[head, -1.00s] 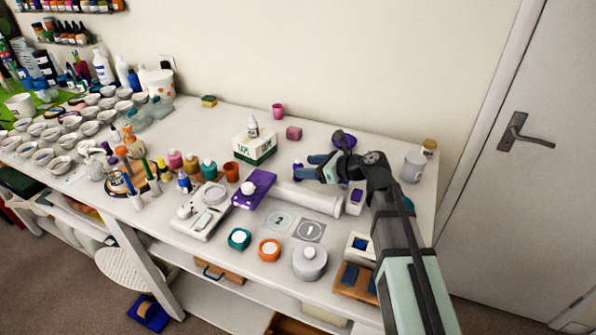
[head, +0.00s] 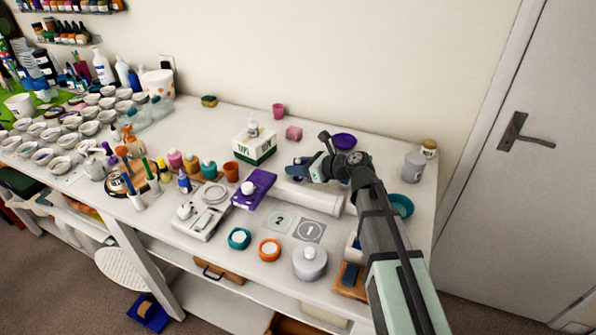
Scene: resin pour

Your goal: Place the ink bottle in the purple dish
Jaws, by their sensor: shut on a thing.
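The purple dish (head: 344,140) stands near the back right of the table, just behind my wrist. It looks empty from here. My gripper (head: 299,168), with blue fingers, is to the left of the dish and nearer the front. It is shut on the small dark ink bottle (head: 297,178), which is mostly hidden at the fingertips. I cannot tell how far the bottle is above the table.
A white tube (head: 308,197) lies in front of my gripper. A teal bowl (head: 401,206), a grey jar (head: 414,165) and a gold-lidded jar (head: 429,148) are at the right.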

